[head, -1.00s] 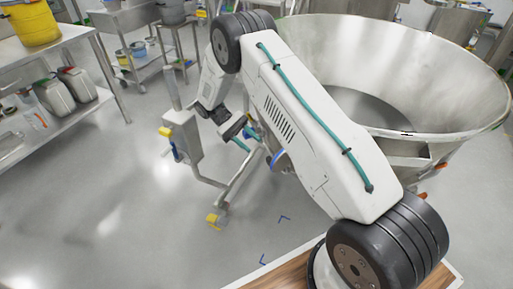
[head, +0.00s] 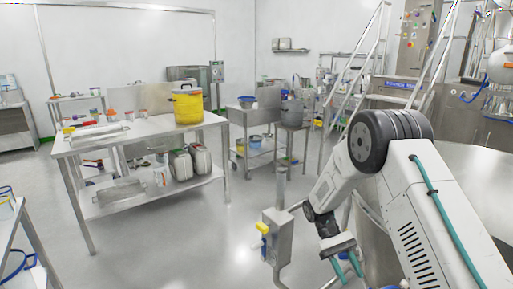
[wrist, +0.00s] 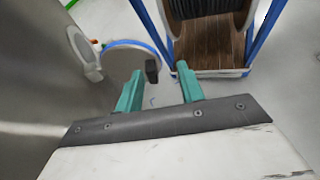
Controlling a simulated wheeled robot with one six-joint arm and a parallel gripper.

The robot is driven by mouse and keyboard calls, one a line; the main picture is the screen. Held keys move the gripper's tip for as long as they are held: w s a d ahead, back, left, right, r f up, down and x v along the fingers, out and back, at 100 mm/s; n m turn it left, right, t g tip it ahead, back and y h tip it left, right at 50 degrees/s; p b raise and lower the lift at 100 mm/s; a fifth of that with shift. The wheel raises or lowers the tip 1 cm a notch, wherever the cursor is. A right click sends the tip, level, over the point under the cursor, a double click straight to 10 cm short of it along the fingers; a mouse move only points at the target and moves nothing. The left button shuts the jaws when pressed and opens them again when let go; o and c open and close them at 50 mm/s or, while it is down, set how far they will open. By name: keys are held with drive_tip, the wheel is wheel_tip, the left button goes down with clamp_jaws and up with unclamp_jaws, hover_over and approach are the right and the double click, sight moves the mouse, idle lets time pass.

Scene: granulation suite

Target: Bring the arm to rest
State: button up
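My arm (head: 425,215) reaches in from the lower right of the head view, bent at a dark ribbed joint, its forearm hanging down. My gripper (head: 350,275) points downward beside a steel post box with a yellow handle (head: 277,238). In the wrist view, my gripper (wrist: 160,72) has its two teal fingers apart, with a clear gap between them. Nothing is held. A round part with a blue rim (wrist: 120,45) and a dark handle lies beyond the fingers.
A large steel vessel (head: 480,165) stands close at the right, partly hidden by my arm. A steel table (head: 150,127) with a yellow drum (head: 188,105) stands left. Stairs (head: 345,75) rise behind. The grey floor (head: 190,245) between table and post is open.

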drive_tip(key=s+r+t+y, duration=0.25)
drive_tip(key=s+r, duration=0.35)
drive_tip(key=r, duration=0.5)
drive_tip(key=s+r+m+t+y, duration=0.1)
drive_tip(key=s+r+t, duration=0.4)
drive_tip(key=s+r, duration=0.3)
drive_tip(key=s+r+t, duration=0.5)
drive_tip(key=s+r, duration=0.4)
drive_tip(key=s, duration=0.4)
drive_tip(key=shift+s+a+m+y, duration=0.35)
drive_tip(key=shift+s+m, duration=0.05)
drive_tip(key=shift+a, duration=0.1)
